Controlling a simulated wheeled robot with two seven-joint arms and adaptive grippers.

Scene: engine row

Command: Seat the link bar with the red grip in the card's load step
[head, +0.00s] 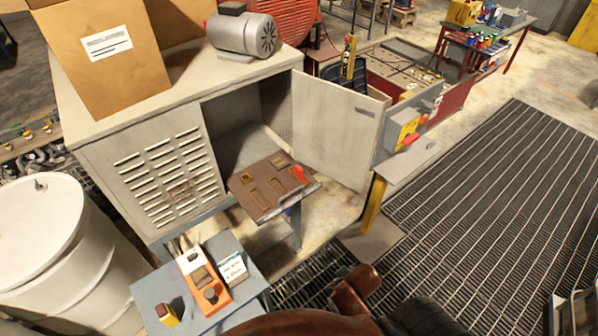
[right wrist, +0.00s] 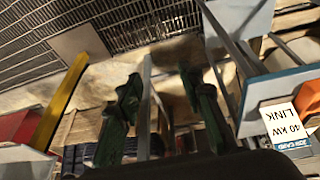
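The red grip (head: 298,172) of the link bar shows at the right side of a brown slotted board (head: 262,206). The board sits in front of the open grey cabinet. The bar itself is too small to make out, so I cannot tell how it sits in the board. The white job card (head: 232,268) stands on a small blue-grey table; in the right wrist view the card (right wrist: 287,128) reads "40 kW LINK". My right gripper (right wrist: 160,76) is open, with its two dark green fingers apart and nothing held between them. My left gripper is not in view.
The cabinet door (head: 338,128) stands open to the board's right. An orange device (head: 210,292) and a yellow box with a dark red top (head: 167,313) share the small table. A white drum (head: 55,250) stands left. Floor grating (head: 490,220) is clear at right.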

